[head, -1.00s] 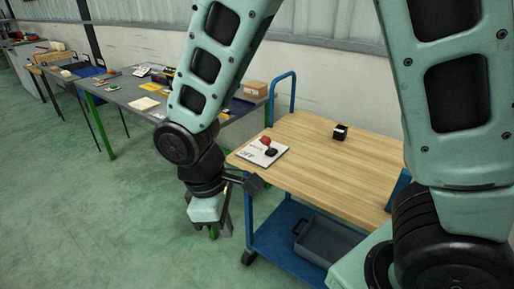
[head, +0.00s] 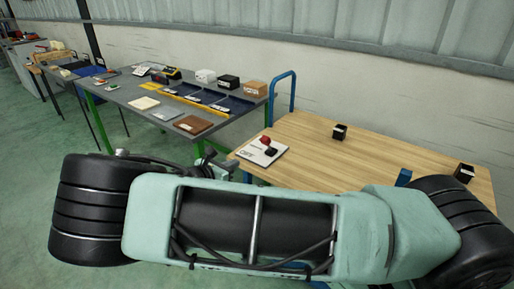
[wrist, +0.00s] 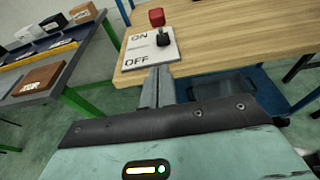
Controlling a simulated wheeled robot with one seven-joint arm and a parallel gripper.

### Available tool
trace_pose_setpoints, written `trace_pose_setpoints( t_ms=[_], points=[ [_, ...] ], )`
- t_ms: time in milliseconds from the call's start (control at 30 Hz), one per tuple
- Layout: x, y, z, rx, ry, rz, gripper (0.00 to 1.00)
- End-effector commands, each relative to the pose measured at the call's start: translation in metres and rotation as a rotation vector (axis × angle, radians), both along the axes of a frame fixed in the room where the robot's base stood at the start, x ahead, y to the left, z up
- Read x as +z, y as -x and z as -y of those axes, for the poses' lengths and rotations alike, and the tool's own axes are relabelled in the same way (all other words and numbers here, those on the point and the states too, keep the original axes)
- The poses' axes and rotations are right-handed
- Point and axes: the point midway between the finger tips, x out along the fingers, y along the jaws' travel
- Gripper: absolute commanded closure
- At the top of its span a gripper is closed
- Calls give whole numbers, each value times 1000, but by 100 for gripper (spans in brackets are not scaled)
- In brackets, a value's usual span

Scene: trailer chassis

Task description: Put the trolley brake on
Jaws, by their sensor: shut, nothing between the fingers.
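The trolley (head: 360,163) has a wooden top and blue frame. A white plate (head: 249,155) lies on the top's left end and carries a lever with a red knob (head: 266,140) and black base. In the wrist view, the plate (wrist: 137,49) reads ON at its far part and OFF at its near part. The red knob (wrist: 157,17) stands above the black base; I cannot tell which way the lever leans. My gripper (wrist: 158,72) is shut and empty, its fingers pointing at the plate's OFF edge. Whether they touch it is unclear. My arm mostly hides the gripper in the head view.
A grey workbench (head: 150,93) with boxes and blue trays stands left of the trolley. Small dark boxes (head: 339,132) sit on the trolley top. A blue handle (head: 292,92) rises at its back left. A grey bin (wrist: 222,86) sits below the top.

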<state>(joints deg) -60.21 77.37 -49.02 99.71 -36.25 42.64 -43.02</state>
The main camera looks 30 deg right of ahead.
Motion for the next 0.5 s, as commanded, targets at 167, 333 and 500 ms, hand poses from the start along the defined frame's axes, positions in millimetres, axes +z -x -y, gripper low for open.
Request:
trace_pose_setpoints(
  t_ms=[167, 333, 500],
  points=[
    [0, 0, 0, -2, -2, 1, 100],
    [-1, -1, 5, -4, -2, 0, 100],
    [-5, -8, 26, -7, 0, 0, 100]
  ],
)
